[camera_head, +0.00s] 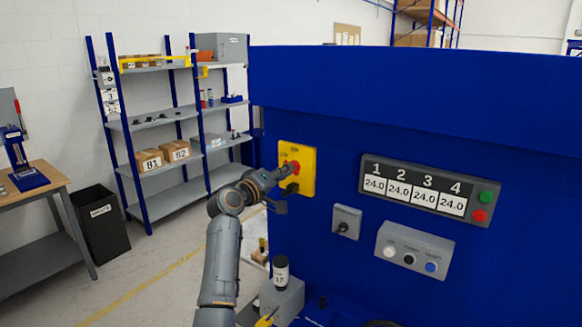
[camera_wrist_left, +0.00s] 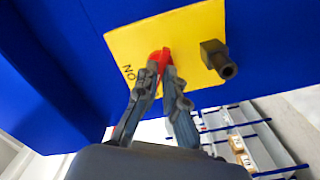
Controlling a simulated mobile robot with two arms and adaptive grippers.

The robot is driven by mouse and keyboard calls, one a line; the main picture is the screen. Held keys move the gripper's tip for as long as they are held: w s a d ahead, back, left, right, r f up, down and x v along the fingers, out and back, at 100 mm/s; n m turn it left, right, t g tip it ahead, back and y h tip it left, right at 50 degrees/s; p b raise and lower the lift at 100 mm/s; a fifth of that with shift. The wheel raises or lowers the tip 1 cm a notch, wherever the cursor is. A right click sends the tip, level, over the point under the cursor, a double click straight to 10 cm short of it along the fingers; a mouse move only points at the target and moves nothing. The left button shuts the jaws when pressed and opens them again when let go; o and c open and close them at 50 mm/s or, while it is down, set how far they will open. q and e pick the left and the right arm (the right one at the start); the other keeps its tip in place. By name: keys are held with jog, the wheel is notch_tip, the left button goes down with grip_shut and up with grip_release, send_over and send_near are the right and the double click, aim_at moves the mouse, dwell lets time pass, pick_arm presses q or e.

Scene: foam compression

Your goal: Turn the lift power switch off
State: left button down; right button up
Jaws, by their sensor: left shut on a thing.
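The lift power switch is a yellow plate (camera_head: 309,160) with a red handle (camera_head: 295,164) on the blue machine's front face. In the left wrist view the yellow plate (camera_wrist_left: 185,30) carries an "ON" mark, and the red handle (camera_wrist_left: 161,57) sits between my fingertips. My left gripper (camera_head: 286,170) is shut on the red handle; its fingers (camera_wrist_left: 160,74) partly cover it in both views. A dark, stubby part (camera_wrist_left: 217,60) sticks out of the plate beside the handle. My right gripper is not in view.
To the right on the blue machine (camera_head: 440,130) are a display panel (camera_head: 415,191), a small grey box with a black knob (camera_head: 346,222) and a button box (camera_head: 413,248). Shelves with boxes (camera_head: 150,160), a black bin (camera_head: 102,223) and a workbench (camera_head: 40,190) stand at the left.

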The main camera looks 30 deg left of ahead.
pick_arm(q)
jog(key=shift+n, duration=0.3)
jog(key=n, duration=0.6)
jog(key=c, duration=0.7)
grip_release()
jog(key=shift+s+a, duration=0.15)
jog(key=shift+s, duration=1.65)
jog(key=shift+s+a, duration=0.15)
jog(key=shift+s, duration=1.6)
jog(key=shift+w+f, duration=0.1)
